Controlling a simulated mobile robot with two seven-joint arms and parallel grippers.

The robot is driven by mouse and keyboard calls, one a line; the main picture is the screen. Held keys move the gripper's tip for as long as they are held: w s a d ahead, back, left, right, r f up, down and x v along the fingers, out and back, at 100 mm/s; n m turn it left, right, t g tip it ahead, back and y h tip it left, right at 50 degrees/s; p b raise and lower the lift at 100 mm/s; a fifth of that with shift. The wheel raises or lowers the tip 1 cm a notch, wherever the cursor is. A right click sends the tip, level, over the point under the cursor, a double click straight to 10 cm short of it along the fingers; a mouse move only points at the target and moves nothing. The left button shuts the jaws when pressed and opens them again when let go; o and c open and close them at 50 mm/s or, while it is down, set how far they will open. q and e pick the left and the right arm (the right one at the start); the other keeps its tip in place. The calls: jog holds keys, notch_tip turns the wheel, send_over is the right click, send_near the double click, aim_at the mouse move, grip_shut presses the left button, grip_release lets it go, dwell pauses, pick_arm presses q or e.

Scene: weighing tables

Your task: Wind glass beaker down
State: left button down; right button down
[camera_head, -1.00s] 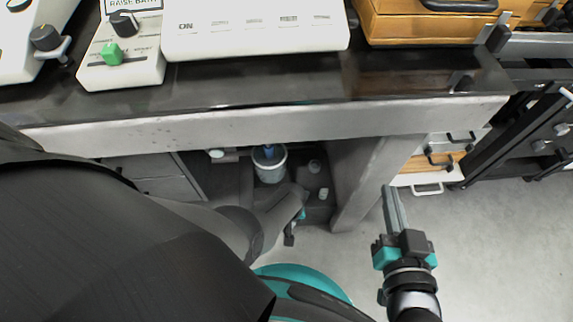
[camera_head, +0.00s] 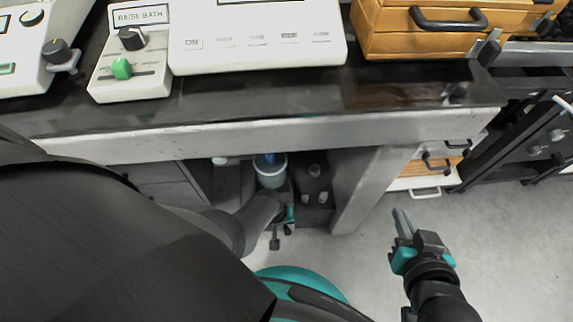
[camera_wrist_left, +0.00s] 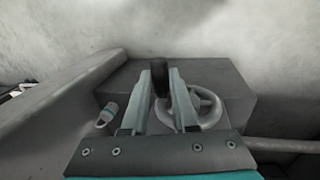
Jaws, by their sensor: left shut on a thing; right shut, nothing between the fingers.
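The glass beaker (camera_head: 271,172), round and grey with something blue in it, stands upright below the table's front edge. My left gripper (camera_head: 283,222) is just below it in the picture, partly hidden by my own arm. In the left wrist view its fingers (camera_wrist_left: 163,82) are shut on an upright black handle (camera_wrist_left: 160,76). Behind the right finger is a grey spoked handwheel (camera_wrist_left: 208,108); the handle's joint to it is hidden. The wheel is in front of a grey block (camera_wrist_left: 225,80). My right gripper (camera_head: 401,224) is shut and empty over bare floor, away from the beaker.
The dark tabletop (camera_head: 270,100) carries a white device (camera_head: 255,50), a control box (camera_head: 130,65) marked RAISE BATH with a green slider, and a wooden case (camera_head: 430,35). A grey table leg (camera_head: 365,185) stands right of the beaker. The floor (camera_head: 500,240) at right is clear.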

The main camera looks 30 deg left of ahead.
pick_arm(q)
jog(key=shift+s+a+r+t+h, duration=0.1)
jog(key=shift+a+t+h, duration=0.1)
jog(key=shift+t+h, duration=0.15)
jog(key=shift+r+t+h, duration=0.1)
jog(key=shift+t+h, duration=0.15)
jog(key=shift+h, duration=0.4)
jog(key=shift+a+r+t+h+b, duration=0.1)
jog(key=shift+t+h+b, duration=0.2)
jog(key=shift+h+b, duration=0.25)
jog(key=shift+s+r+h, duration=0.1)
jog(key=shift+r+h, duration=0.05)
jog(key=shift+h, duration=0.1)
pick_arm(e)
jog(key=shift+w+a+r+t+y, duration=0.2)
jog(key=shift+a+t+y, duration=0.2)
jog(key=shift+a+t, duration=0.2)
jog(key=shift+w+a+r+t+y, duration=0.15)
jog(key=shift+a+t+y, duration=0.25)
jog(key=shift+a+t, duration=0.2)
pick_arm(q)
jog(key=c, duration=0.7)
grip_release()
pick_arm(e)
jog(key=shift+r, duration=0.15)
